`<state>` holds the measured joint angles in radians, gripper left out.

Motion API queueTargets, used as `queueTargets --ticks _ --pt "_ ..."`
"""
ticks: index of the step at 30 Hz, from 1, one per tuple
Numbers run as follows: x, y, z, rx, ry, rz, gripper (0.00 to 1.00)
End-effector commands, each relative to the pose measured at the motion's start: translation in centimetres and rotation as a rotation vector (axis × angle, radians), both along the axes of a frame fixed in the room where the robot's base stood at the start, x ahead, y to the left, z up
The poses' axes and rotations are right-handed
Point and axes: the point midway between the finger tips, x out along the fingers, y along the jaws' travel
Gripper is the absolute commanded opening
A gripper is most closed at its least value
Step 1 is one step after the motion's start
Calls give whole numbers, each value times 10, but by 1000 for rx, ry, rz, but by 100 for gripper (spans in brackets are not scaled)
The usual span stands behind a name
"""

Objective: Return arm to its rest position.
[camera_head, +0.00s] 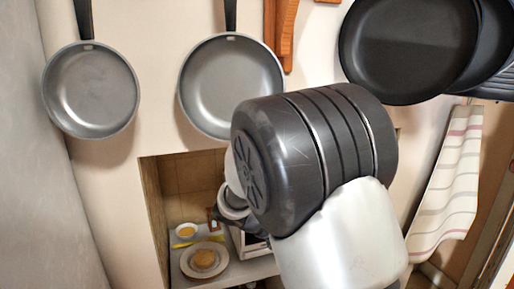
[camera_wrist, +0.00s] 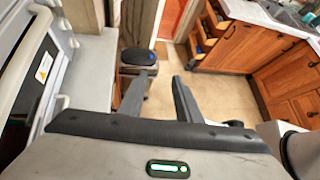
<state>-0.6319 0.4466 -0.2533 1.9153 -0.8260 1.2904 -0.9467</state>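My arm (camera_head: 315,150) fills the centre and lower right of the head view, with a dark ribbed joint above a pale link. My gripper (camera_wrist: 159,75) shows in the wrist view with two dark fingers spread apart and nothing between them. In the head view I cannot make out the gripper's fingers behind the arm.
Two grey pans (camera_head: 91,89) (camera_head: 232,84) and dark pans (camera_head: 408,45) hang around the arm. A niche holds a plate (camera_head: 204,260) and small bowl (camera_head: 186,231). A striped towel (camera_head: 449,185) hangs right. Wooden cabinets (camera_wrist: 262,62) stand right; a pale appliance (camera_wrist: 38,65) is left.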

Motion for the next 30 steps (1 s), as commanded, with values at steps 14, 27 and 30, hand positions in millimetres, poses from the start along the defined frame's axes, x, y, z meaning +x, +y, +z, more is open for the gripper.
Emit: queueTargets --ticks 14,27,30 --pt "-140 -8 68 821 -763 -960 31" --pt "-184 15 97 1165 -1130 -1457 31" --pt "-184 15 97 1165 -1130 -1457 31"
